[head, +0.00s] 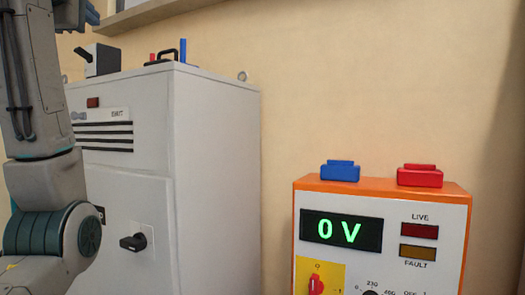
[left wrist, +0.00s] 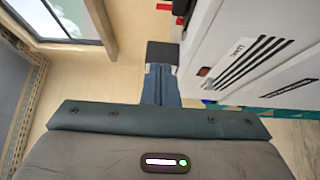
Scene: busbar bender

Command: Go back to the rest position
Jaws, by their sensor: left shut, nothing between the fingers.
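My left arm (head: 38,130) stands along the left edge of the head view, in front of a grey cabinet. The grey cabinet (left wrist: 235,30) is to the right of the fingers in that view. My right gripper is in neither view.
The grey cabinet (head: 215,150) has a black handle (head: 133,242) on its front. An orange and white meter (head: 425,215) at right reads 0 V, with a blue terminal (head: 340,172) and a red terminal (head: 420,176) on top. Bare wall shows between them.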

